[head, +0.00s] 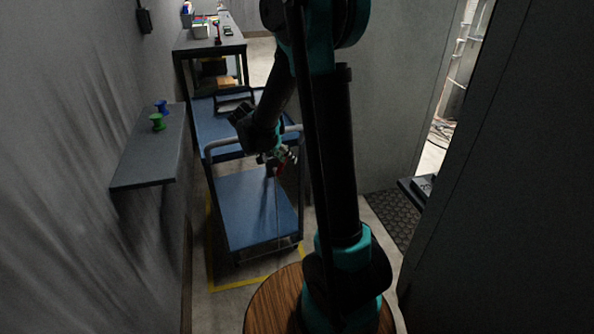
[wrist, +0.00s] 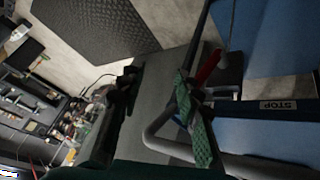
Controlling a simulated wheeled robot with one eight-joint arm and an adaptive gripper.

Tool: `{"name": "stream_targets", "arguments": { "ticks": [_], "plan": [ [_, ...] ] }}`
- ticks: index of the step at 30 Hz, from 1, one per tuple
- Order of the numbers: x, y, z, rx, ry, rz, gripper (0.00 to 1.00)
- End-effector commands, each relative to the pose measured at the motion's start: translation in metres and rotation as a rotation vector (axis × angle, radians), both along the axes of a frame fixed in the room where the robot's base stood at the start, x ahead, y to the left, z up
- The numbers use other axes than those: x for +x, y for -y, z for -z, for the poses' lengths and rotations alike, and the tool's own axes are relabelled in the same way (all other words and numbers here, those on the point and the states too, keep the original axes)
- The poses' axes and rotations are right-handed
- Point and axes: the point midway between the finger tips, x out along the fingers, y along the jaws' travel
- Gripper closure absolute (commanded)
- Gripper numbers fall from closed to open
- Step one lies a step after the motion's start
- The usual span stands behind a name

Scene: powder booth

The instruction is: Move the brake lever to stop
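The red brake lever (wrist: 208,67) shows in the wrist view as a short red bar by the cart's grey frame, its lower end hidden behind a green finger pad. In the head view a small red part (head: 281,169) shows just below my gripper (head: 274,156), at the cart's near side. A STOP label (wrist: 278,105) sits on a dark bar to the right of the lever.
The blue two-deck cart (head: 250,205) has a grey push handle (head: 222,143), which passes close to the pads in the wrist view. A wall shelf (head: 150,160) with green and blue spools is at left. A workbench (head: 207,45) stands behind. A dark mat (head: 392,217) lies at right.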

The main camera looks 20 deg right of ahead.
Motion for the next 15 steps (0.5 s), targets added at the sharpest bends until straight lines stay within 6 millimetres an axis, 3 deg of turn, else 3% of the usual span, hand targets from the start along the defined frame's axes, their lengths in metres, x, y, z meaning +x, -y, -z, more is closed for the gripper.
{"name": "stream_targets", "arguments": {
  "ticks": [15],
  "plan": [
    [-0.071, 0.012, -0.004, 0.115, -0.103, -0.206, 0.66]
  ]
}}
